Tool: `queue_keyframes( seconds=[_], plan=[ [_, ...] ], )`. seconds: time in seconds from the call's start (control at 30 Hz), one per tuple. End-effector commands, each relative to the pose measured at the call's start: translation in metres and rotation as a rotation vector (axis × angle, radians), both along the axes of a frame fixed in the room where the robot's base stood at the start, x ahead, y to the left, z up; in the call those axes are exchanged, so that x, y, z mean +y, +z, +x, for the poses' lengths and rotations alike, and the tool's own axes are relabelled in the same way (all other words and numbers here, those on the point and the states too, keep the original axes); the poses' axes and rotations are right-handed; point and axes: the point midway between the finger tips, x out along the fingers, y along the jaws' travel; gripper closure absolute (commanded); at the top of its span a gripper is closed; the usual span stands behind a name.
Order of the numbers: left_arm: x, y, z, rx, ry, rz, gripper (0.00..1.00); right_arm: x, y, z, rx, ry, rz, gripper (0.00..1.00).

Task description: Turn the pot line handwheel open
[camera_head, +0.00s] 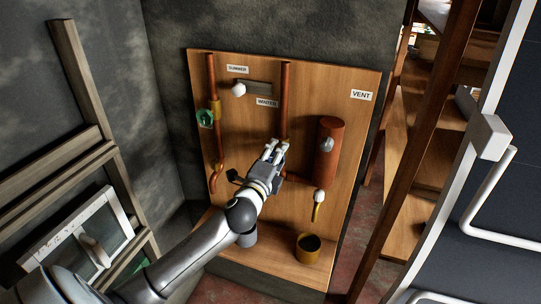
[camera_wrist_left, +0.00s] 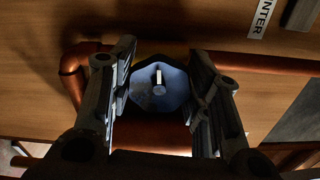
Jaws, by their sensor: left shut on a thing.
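My left gripper (camera_head: 273,151) reaches the board in front of the middle copper pipe. In the left wrist view its two dark fingers (camera_wrist_left: 160,95) are closed around a blue, many-sided handwheel (camera_wrist_left: 158,100), one finger on each side. A white mark on the wheel stands upright in that view, above a small round hub. In the head view the gripper hides this wheel. A green handwheel (camera_head: 205,118) sits on the left pipe, clear of the gripper. My right gripper is in neither view.
The wooden board (camera_head: 240,140) carries a copper tank (camera_head: 328,150), a white-knobbed lever (camera_head: 239,90), and SUMMER, WINTER and VENT labels. A white-knobbed tap (camera_head: 319,196) is above a brass pot (camera_head: 308,248) on the ledge. Wooden frames stand at left; shelving and a dark panel at right.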

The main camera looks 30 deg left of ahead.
Motion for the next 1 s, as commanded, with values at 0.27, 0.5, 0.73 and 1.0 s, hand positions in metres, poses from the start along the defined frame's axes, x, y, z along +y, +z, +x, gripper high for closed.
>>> queue_keyframes(
  seconds=[0.27,0.5,0.73,1.0],
  plan=[
    [0.003,0.004,0.000,-0.068,0.006,-0.254,0.80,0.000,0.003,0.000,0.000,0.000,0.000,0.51],
    [0.003,0.003,0.000,-0.121,0.007,-0.477,0.80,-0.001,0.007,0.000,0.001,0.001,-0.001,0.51],
    [0.003,0.004,0.000,-0.175,0.006,-0.688,0.80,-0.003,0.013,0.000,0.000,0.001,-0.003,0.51],
    [0.003,0.005,0.000,-0.235,0.004,-0.937,0.80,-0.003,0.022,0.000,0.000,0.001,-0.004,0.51]
  ],
)
